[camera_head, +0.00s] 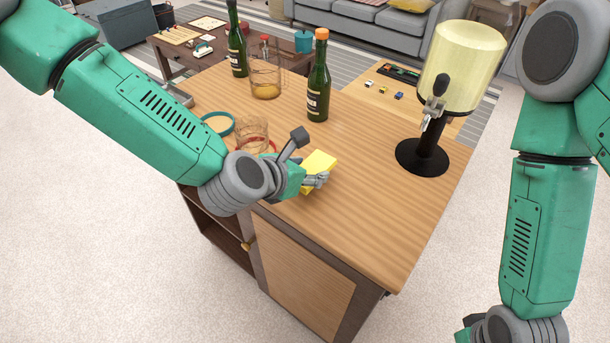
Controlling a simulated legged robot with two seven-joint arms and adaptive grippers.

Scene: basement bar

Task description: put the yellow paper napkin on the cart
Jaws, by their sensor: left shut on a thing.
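The yellow paper napkin (319,161) is a small bright square at the near side of a wooden-topped cabinet (360,205), the only cart-like piece close to me. My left gripper (308,163) is shut on the napkin, and its fingers hide part of it. I cannot tell whether the napkin touches the wooden top or hangs just above it. My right arm hangs down at the right, clear of the cabinet. Only a piece of my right gripper (468,333) shows at the bottom edge; its fingertips are cut off.
A drink dispenser (432,143) stands at the right of the top. Bottles (318,85) (237,45), a glass pitcher (265,80) and a glass (251,133) stand at the back and left. The front right of the top is clear. A sofa (360,18) is behind.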

